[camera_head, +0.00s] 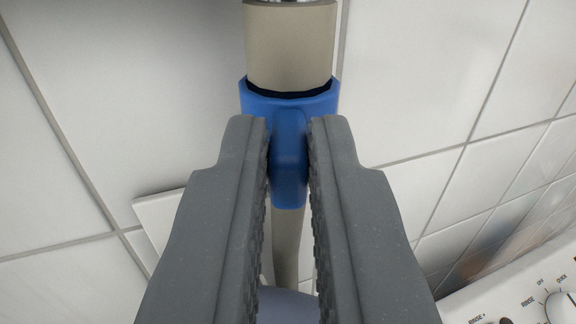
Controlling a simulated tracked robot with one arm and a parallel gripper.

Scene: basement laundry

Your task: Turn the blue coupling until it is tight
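The blue coupling (290,96) sits around a beige upright pipe (290,45) in the upper middle of the view. A blue lug on its front sticks out toward me and down. My gripper (289,135) has its two grey ridged fingers on either side of this lug. They are closed up against its sides with almost no gap. The fingers hide the coupling's lower left and right parts. A thinner beige pipe (286,243) runs down below the coupling, partly hidden between the fingers.
A white tiled wall (420,80) stands close behind the pipe. A white appliance panel with a dial (562,306) and printed labels is at the lower right. A pale square plate (160,215) is on the left, partly behind my finger.

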